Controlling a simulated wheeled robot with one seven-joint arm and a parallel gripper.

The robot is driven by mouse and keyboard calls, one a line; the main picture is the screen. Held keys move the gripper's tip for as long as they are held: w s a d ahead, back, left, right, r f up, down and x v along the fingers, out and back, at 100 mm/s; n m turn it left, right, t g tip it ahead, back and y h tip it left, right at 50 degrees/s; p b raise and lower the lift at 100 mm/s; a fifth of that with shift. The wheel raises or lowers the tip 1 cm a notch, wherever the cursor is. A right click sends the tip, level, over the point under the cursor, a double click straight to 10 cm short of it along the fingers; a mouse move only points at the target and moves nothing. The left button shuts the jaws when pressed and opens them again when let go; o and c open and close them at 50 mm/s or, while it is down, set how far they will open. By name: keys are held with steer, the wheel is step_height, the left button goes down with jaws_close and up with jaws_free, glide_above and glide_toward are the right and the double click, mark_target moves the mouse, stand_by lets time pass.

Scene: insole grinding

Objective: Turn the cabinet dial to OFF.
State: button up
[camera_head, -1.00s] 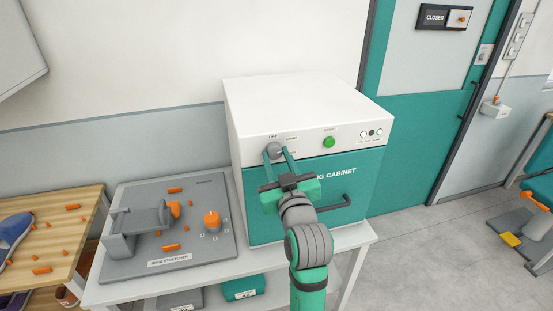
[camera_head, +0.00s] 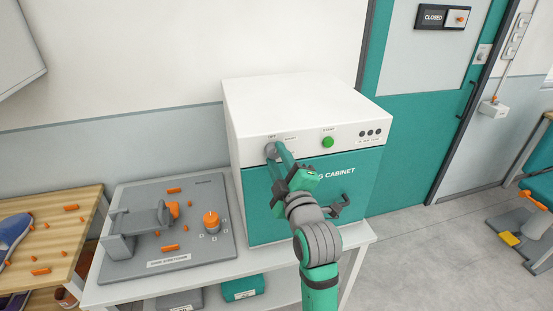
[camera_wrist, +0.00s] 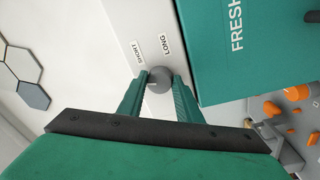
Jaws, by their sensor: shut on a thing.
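The cabinet dial (camera_head: 270,151) is a round grey knob at the upper left of the front of the white and green cabinet (camera_head: 300,98). Labels stand around it; OFF is at its upper left in the head view. In the wrist view the dial (camera_wrist: 159,79) sits between my two green fingertips, near the SHORT (camera_wrist: 138,52) and LONG (camera_wrist: 165,44) labels. My gripper (camera_head: 277,152) is shut on the dial, its body rolled to a slant. Fingers cover part of the dial, and I cannot tell exactly where its pointer lies.
A door handle (camera_head: 342,207) is below, partly behind my gripper. A grey board with orange knobs (camera_head: 211,219) lies left of the cabinet.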

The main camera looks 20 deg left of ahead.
steer(key=shift+d+n, duration=0.1)
steer(key=shift+n, duration=1.5)
steer(key=o, duration=1)
steer(key=shift+o, duration=0.2)
steer(key=v, duration=1)
steer(key=shift+s+d, duration=0.25)
steer(key=shift+s, duration=0.05)
